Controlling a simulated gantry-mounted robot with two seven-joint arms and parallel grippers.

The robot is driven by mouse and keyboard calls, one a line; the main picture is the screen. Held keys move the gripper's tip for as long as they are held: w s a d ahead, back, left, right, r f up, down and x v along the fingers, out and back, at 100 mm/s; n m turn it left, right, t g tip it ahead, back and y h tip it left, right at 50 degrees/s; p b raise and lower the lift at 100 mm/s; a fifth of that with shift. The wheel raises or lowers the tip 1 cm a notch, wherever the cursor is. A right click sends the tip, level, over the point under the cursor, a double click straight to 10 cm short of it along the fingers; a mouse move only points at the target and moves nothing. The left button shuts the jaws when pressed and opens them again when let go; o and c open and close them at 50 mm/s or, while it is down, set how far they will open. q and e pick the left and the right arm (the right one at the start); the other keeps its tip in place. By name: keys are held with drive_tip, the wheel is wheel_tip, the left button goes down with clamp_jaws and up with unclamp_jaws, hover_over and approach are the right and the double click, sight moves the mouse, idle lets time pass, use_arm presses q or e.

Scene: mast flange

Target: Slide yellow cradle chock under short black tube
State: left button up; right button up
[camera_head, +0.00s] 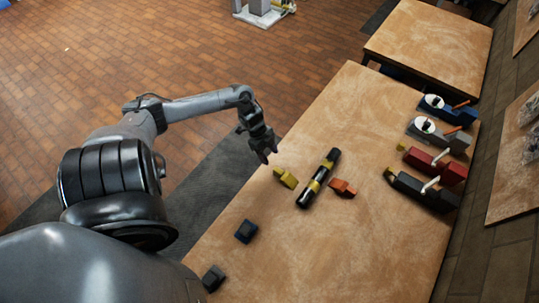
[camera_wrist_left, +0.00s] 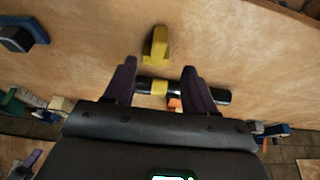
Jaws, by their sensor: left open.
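The yellow cradle chock (camera_head: 285,178) lies on the wooden table (camera_head: 345,85), left of and apart from the short black tube (camera_head: 306,197). The tube lies diagonally and has yellow bands. My left gripper (camera_head: 268,155) is above the table's left edge, up and left of the chock, with its fingers pointing down. In the left wrist view the gripper (camera_wrist_left: 157,70) is open and empty. The chock (camera_wrist_left: 156,45) shows just beyond the gap between its fingertips. The tube (camera_wrist_left: 223,96) runs behind the fingers, which partly hide it. My right gripper is not in view.
An orange chock (camera_head: 343,188) lies right of the tube. Two dark blocks (camera_head: 246,231) (camera_head: 213,278) lie near the table's left edge. Several coloured clamp-like assemblies (camera_head: 435,165) line the right edge. A second table (camera_head: 430,42) stands beyond. The table's middle foreground is bare.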

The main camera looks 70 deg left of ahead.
sight(276, 169)
use_arm(q)
drive_tip(key=x, duration=0.5)
drive_tip(key=b+x, duration=0.1)
drive_tip(key=x, duration=0.4)
drive_tip(key=shift+d+r, duration=0.1)
drive_tip(key=shift+d, duration=0.1)
drive_tip(key=shift+c, duration=0.3)
clamp_jaws()
